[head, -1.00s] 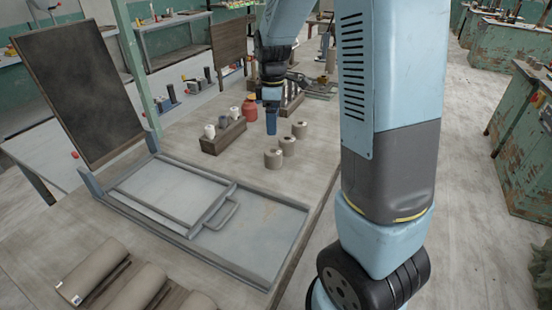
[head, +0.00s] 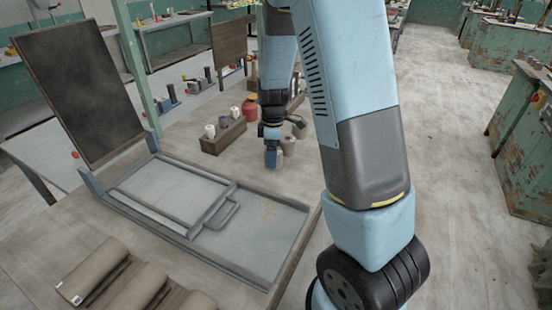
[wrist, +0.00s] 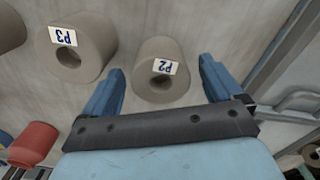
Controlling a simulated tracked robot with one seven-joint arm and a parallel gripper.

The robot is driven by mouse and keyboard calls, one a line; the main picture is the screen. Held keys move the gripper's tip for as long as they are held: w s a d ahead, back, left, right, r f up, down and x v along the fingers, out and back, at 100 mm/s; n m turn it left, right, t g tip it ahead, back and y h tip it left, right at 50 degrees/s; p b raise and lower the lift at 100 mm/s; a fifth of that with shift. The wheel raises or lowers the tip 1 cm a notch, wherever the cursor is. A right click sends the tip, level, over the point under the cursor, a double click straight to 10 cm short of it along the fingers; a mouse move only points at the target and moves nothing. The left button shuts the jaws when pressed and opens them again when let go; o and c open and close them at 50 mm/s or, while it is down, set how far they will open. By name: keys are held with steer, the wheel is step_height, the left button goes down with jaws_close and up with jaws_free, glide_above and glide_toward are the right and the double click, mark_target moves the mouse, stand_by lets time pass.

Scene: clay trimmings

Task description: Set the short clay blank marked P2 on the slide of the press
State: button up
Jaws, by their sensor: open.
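The short clay blank marked P2 (wrist: 163,85) is a grey-beige hollow cylinder with a white label, seen in the wrist view between my gripper's open blue fingers (wrist: 160,84). I see space between the blank and both fingers. In the head view my gripper (head: 271,158) is low over the table and partly covers the blanks. The blank marked P3 (wrist: 75,48) stands beside P2, to its left in the wrist view. The press slide (head: 172,186) is a flat grey plate with a handle, lying on the grey press bed (head: 262,220).
A wooden box (head: 210,145) with several cups stands left of my gripper. A red jar (head: 250,108) is behind it. Several clay rolls (head: 95,268) lie at the front left. A dark upright board (head: 80,92) stands at the left of the press. The slide's top is clear.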

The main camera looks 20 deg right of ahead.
steer(key=shift+f, duration=0.35)
steer(key=shift+r, duration=0.15)
steer(key=c, duration=1.4)
